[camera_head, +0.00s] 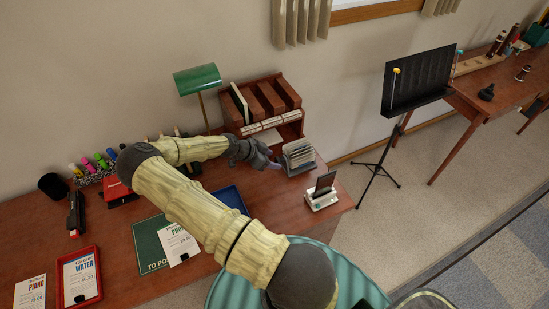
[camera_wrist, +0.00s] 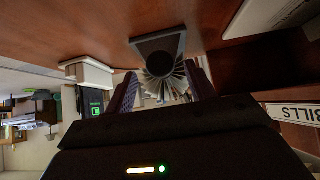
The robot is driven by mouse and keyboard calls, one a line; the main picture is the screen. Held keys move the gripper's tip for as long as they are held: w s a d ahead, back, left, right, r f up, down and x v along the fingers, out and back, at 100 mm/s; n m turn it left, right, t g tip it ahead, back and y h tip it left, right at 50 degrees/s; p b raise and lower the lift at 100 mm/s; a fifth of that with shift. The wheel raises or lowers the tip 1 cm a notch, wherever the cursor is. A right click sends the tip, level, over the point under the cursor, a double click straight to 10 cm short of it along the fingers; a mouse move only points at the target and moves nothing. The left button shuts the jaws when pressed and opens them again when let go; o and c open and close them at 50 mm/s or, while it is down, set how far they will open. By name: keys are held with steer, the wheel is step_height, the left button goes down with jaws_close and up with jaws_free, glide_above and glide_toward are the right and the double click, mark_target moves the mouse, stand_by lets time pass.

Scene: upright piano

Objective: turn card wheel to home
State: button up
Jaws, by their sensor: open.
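In the wrist view the card wheel (camera_wrist: 166,82) shows as a fan of cards below a dark square part. My gripper (camera_head: 272,163) is just left of the card wheel in the head view. In the wrist view my gripper (camera_wrist: 162,88) is open, with one finger on each side of the fan. I cannot tell whether either finger touches a card. The wheel's lower part is partly hidden by my gripper body.
The wooden organizer (camera_head: 262,104) stands behind my gripper; its "BILLS" label (camera_wrist: 297,112) is close at right in the wrist view. A white stand with a dark panel (camera_head: 322,193) sits near the desk's right edge. A green lamp (camera_head: 197,79) stands behind my arm.

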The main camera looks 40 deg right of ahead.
steer(key=shift+x, duration=1.2)
steer(key=shift+c, duration=0.2)
steer(key=c, duration=0.9)
steer(key=shift+w+f+b, duration=0.1)
steer(key=shift+b, duration=0.3)
